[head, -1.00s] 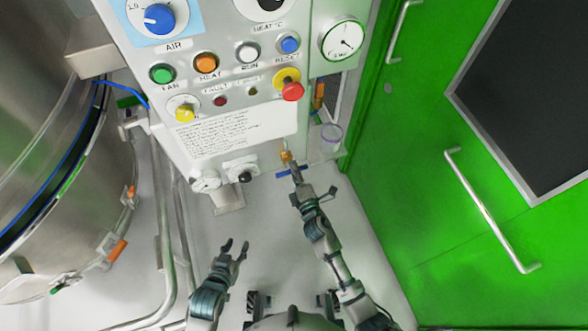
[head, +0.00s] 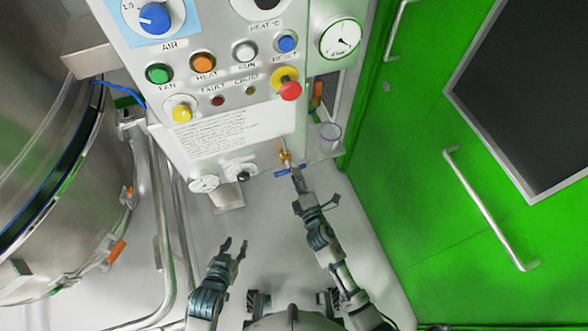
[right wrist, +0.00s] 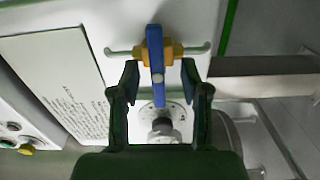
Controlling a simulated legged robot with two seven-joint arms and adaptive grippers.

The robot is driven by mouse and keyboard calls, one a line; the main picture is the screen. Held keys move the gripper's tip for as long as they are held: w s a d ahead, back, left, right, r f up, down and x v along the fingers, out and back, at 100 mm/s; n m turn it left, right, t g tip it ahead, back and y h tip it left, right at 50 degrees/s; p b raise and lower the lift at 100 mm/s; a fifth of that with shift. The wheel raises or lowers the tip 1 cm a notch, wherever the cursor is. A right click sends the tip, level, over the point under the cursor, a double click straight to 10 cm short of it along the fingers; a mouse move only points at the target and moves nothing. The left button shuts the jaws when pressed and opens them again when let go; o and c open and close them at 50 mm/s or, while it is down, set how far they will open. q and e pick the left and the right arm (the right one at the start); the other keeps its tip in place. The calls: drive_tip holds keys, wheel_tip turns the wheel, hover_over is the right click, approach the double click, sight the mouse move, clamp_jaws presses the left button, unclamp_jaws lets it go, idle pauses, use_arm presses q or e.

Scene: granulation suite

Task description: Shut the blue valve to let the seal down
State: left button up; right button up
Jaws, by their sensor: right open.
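The blue valve (head: 281,173) is a blue bar handle on a brass body, low at the right edge of the control panel. In the right wrist view the blue handle (right wrist: 156,50) stands upright in the picture, crosswise to the thin pipe through the brass body (right wrist: 170,52). My right gripper (right wrist: 160,82) is open, its fingers on either side of the handle's lower end with gaps visible. In the head view my right gripper (head: 299,181) is just below the valve and partly covers it. My left gripper (head: 236,246) is open and empty, lower left of the valve.
The control panel (head: 225,120) has buttons, a red stop button (head: 290,90) and a blue knob (head: 155,18). A steel vessel (head: 60,190) stands left; a green door (head: 420,220) with a handle is right. Floor between is clear.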

drive_tip(key=v, duration=0.9)
drive_tip(key=shift+w, duration=0.1)
